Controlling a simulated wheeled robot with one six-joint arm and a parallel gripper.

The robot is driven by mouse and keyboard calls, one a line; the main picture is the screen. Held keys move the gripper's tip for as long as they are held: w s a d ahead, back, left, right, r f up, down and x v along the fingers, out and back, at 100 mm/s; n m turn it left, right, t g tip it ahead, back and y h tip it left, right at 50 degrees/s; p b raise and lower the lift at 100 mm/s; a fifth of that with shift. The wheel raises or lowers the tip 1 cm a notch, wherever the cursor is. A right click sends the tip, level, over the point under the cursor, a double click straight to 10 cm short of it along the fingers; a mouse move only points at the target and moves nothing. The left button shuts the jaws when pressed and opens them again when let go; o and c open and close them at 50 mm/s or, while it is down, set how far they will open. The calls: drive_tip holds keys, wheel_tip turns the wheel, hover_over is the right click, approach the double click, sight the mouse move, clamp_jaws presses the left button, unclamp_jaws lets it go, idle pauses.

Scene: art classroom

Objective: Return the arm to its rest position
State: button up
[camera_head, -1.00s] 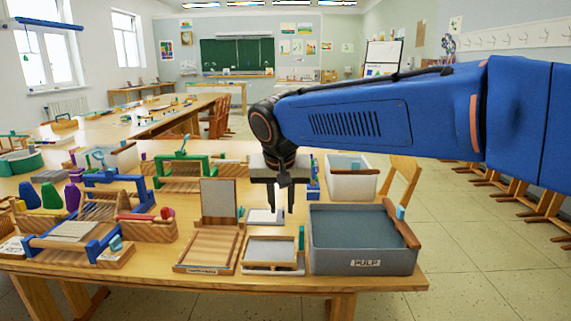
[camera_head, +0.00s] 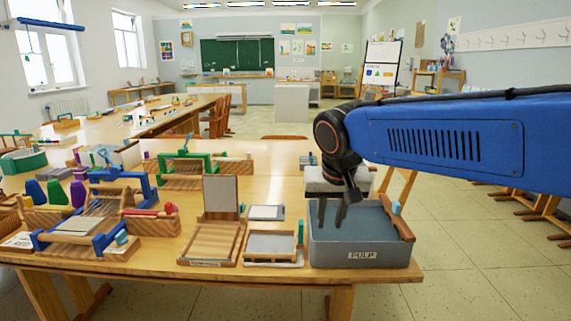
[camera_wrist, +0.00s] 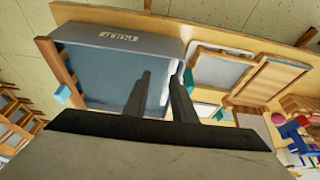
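My blue arm (camera_head: 440,140) reaches in from the right in the head view. My gripper (camera_head: 332,222) points down over the left part of the grey tub labelled PULP (camera_head: 362,256). Its two dark fingers are apart, and I see nothing held between them. In the wrist view the fingers of my gripper (camera_wrist: 160,82) also stand apart, with the grey tub (camera_wrist: 110,62) below them. The gripper hides part of the tub and the table behind it.
Left of the tub are a framed screen (camera_head: 270,247), a wooden tray with an upright panel (camera_head: 221,195) and a small white-topped block (camera_head: 266,212). Wooden racks with a blue frame (camera_head: 122,185) and a green frame (camera_head: 186,168) stand farther left. Open floor (camera_head: 470,260) lies right of the table.

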drive_tip(key=s+d+f, duration=0.6)
drive_tip(key=s+d, duration=0.3)
drive_tip(key=s, duration=0.1)
drive_tip(key=s+d+f, duration=0.6)
drive_tip(key=s+d, duration=0.3)
drive_tip(key=s, duration=0.2)
drive_tip(key=shift+d+f, duration=0.25)
